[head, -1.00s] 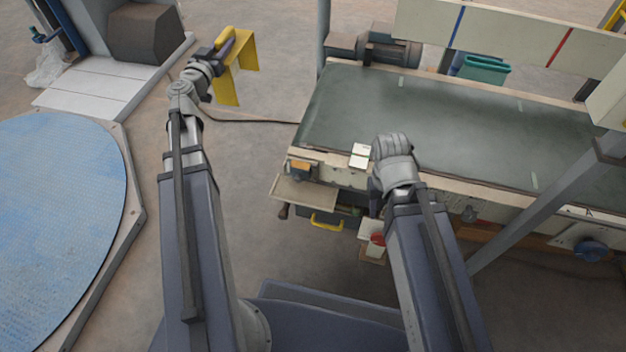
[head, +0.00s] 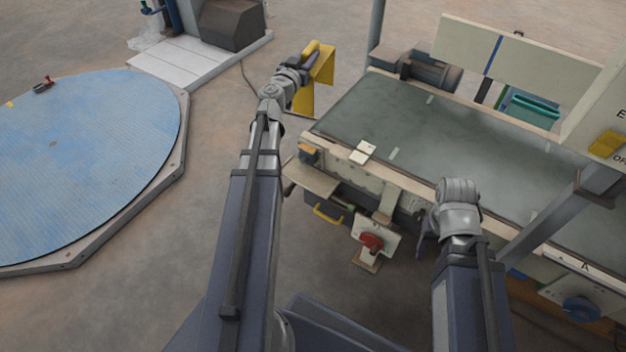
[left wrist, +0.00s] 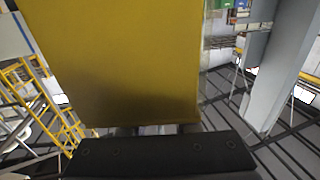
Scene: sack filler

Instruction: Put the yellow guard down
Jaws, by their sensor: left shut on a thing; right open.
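The yellow guard (head: 322,66) is a bent sheet-like piece at the upper middle of the head view. My left gripper (head: 308,58) is shut on it and holds it out at the end of the outstretched left arm, near the conveyor's far left corner. In the left wrist view the guard (left wrist: 125,60) fills the upper middle, just beyond the dark gripper body. The fingertips are mostly hidden there. My right gripper (head: 428,238) is open beside the front edge of the conveyor; its fingers are mostly hidden behind the wrist.
The green conveyor belt (head: 400,130) runs along the right. A round blue platform (head: 80,160) lies on the left. A white ramp plate (head: 185,55) is at the back. A grey post (head: 375,35) stands right of the guard. Floor between platform and conveyor is clear.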

